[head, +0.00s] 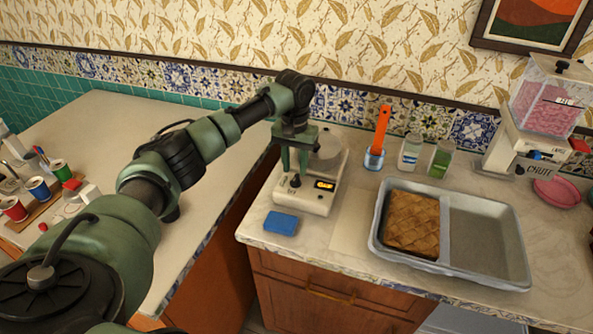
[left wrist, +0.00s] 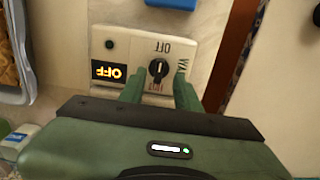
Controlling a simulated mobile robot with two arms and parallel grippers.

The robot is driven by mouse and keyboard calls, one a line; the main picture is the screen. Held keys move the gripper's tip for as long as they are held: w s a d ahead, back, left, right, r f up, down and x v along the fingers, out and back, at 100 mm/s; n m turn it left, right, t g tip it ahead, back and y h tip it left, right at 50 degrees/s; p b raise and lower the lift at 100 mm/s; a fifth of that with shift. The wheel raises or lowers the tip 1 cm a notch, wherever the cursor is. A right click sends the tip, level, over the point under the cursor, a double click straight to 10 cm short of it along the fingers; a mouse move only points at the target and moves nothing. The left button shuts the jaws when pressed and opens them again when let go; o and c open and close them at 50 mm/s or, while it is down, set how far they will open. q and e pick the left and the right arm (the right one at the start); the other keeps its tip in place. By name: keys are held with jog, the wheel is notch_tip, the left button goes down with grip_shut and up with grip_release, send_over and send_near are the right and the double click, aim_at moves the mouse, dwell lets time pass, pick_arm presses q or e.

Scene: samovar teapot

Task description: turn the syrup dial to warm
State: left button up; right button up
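The syrup warmer (head: 318,201) is a cream box on the counter with a small black dial (head: 295,181) and a lit amber display (head: 324,185). In the left wrist view the dial (left wrist: 158,69) has a white mark. OFF is printed beyond it, a partly hidden word starting "WA" is at its right, and another label is below. The display (left wrist: 108,71) reads OFF, upside down. My left gripper (head: 294,168) points down over the dial. In the left wrist view its green fingers (left wrist: 158,82) are apart, one on each side of the dial, with gaps visible. My right gripper is not in view.
A blue sponge (head: 281,223) lies in front of the warmer. A metal tray (head: 462,269) with pastry is to its right. A jar with an orange-handled tool (head: 382,135) and two bottles (head: 410,151) stand behind. The counter's left edge is close to the warmer.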

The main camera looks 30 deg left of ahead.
aim_at(296, 177)
pick_arm(q)
notch_tip(296, 177, down, 2)
jog(key=shift+f, duration=0.2)
jog(key=shift+w+f, duration=0.15)
jog(key=shift+f, duration=0.4)
grip_shut()
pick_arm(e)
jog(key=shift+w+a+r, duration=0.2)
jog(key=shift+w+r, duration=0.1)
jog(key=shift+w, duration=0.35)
pick_arm(q)
jog(key=shift+p, duration=0.3)
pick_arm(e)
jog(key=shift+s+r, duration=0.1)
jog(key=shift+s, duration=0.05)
